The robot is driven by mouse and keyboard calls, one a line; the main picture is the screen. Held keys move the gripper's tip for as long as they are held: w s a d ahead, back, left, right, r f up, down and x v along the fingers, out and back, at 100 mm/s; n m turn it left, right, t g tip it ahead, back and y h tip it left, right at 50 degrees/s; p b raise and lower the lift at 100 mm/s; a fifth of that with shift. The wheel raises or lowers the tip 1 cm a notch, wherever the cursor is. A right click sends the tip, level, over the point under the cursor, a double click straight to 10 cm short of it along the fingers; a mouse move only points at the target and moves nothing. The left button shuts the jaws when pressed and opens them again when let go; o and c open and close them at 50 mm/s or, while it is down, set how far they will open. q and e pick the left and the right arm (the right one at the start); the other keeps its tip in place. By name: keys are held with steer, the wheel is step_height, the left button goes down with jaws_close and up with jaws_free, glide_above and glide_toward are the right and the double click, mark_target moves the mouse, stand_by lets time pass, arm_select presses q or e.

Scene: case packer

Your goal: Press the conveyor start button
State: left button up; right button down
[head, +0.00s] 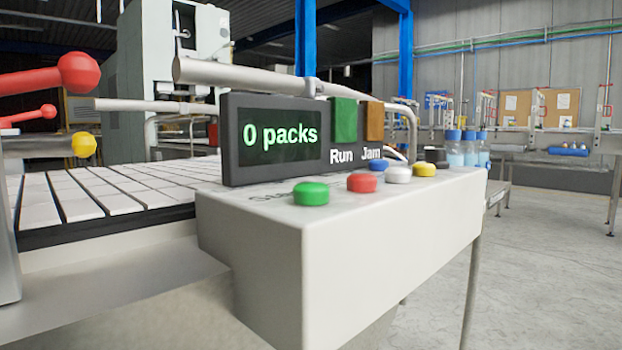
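A white control box (385,255) stands in front of me with several round buttons on its top. A green button (311,193) is nearest, at the left. A red button (361,182), a blue button (379,165), a white button (398,174) and a yellow button (425,169) are to its right. Partly hidden lettering lies on the top behind the green button; I cannot read it. A dark display (280,137) reads "0 packs". Beside it are a green Run panel (343,120) and an orange Jam panel (374,122). Neither of my grippers is in view.
A conveyor of white slats (85,200) runs to the left behind the box. Red-knobbed levers (78,72) and a yellow knob (84,145) stand at the left edge. Blue-capped bottles (470,150) are behind the box at the right. The floor (540,270) at the right is clear.

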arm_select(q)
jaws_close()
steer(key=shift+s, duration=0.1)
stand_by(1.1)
